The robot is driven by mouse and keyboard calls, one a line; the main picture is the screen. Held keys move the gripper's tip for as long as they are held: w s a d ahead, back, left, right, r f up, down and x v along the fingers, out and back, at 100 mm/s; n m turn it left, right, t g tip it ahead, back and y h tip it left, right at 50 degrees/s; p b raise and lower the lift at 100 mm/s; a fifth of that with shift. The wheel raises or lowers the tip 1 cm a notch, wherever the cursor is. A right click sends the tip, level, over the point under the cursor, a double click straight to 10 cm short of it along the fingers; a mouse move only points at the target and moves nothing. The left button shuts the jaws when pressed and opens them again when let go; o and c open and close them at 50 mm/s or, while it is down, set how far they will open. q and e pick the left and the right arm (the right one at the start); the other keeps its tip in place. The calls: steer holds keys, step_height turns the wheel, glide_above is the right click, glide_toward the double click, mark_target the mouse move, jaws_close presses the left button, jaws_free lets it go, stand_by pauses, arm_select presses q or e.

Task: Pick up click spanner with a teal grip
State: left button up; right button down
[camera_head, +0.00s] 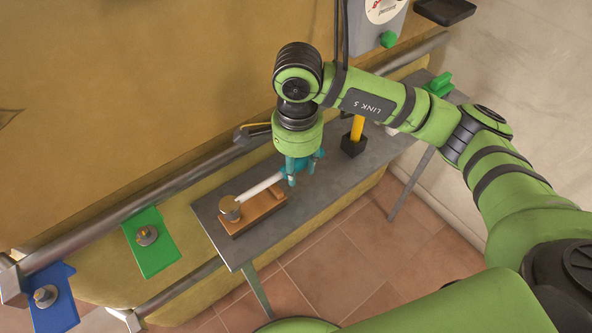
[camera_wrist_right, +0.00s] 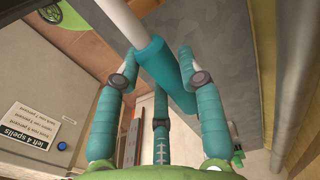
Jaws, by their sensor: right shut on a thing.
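The click spanner (camera_head: 260,187) has a pale shaft and a round head at its left end, over a wooden block (camera_head: 262,212) on the grey bench. Its teal grip (camera_wrist_right: 167,68) shows in the right wrist view, between the teal fingers of my right gripper (camera_wrist_right: 158,82). In the head view my right gripper (camera_head: 300,170) points down at the shaft's right end and is shut on the grip, hiding most of it. I cannot tell whether the head rests on the block. My left gripper is not in view.
The narrow grey bench (camera_head: 325,207) also carries a yellow-handled tool in a black holder (camera_head: 354,145), right of my gripper. A metal pipe (camera_head: 190,178) runs along the bench's back. Green (camera_head: 160,258) and blue (camera_head: 60,310) plates with bolts are at the left.

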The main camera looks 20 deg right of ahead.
steer(key=shift+w+r, duration=0.1)
steer(key=shift+r, duration=0.85)
steer(key=s+a+r, duration=0.1)
steer(key=s+r, duration=0.2)
steer(key=s, duration=0.2)
steer(key=s+a+r+b, duration=0.1)
steer(key=s+r, duration=0.3)
steer(key=s, duration=0.2)
steer(key=shift+s+a, duration=0.25)
steer(key=shift+a, duration=0.15)
steer(key=w+a+m+b, duration=0.2)
steer(key=w+a+m, duration=0.2)
steer(key=a, duration=0.8)
steer(key=shift+w+a+m, duration=0.15)
steer(key=shift+a+m, duration=0.15)
steer(key=shift+m, duration=0.3)
